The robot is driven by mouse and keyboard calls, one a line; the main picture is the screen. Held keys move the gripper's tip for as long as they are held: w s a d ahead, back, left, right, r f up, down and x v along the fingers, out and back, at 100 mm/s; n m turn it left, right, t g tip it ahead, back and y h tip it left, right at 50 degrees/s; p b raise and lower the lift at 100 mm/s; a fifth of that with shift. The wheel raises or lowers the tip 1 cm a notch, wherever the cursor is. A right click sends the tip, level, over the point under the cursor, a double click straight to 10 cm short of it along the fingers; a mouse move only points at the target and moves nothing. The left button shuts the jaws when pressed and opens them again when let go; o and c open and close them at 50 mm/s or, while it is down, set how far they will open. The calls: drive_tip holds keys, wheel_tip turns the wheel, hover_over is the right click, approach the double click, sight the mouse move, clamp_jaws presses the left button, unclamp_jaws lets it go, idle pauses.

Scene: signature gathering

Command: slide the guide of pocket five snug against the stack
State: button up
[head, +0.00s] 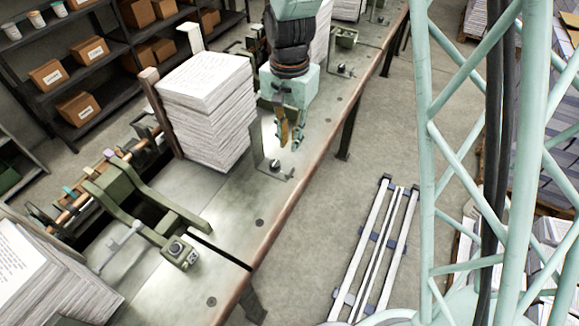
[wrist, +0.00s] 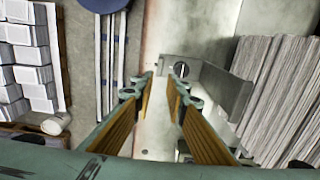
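A tall stack of printed sheets (head: 205,110) stands on the metal bench, and its layered side fills the right of the wrist view (wrist: 278,95). A grey metal guide with an upright plate (wrist: 222,88) stands beside it. A narrow gap appears between plate and stack. The guide also shows at the stack's right in the head view (head: 258,150), with a dark round knob (head: 276,165) on its foot. My gripper (head: 290,143) is above the bench near the guide. In the wrist view its yellow-padded fingers (wrist: 163,85) are apart and empty, with the knob (wrist: 179,72) beyond the tips. No pocket number is readable.
A green feeder mechanism (head: 140,205) and another paper stack (head: 50,275) lie nearer along the bench (head: 235,235). The bench's brown front edge (head: 290,205) is close to my gripper. A similar guide (head: 342,70) stands farther along. Shelves with boxes (head: 90,50) stand behind.

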sight(289, 169)
drive_tip(key=shift+f+p, duration=0.4)
drive_tip(key=shift+f, duration=5.95)
clamp_jaws()
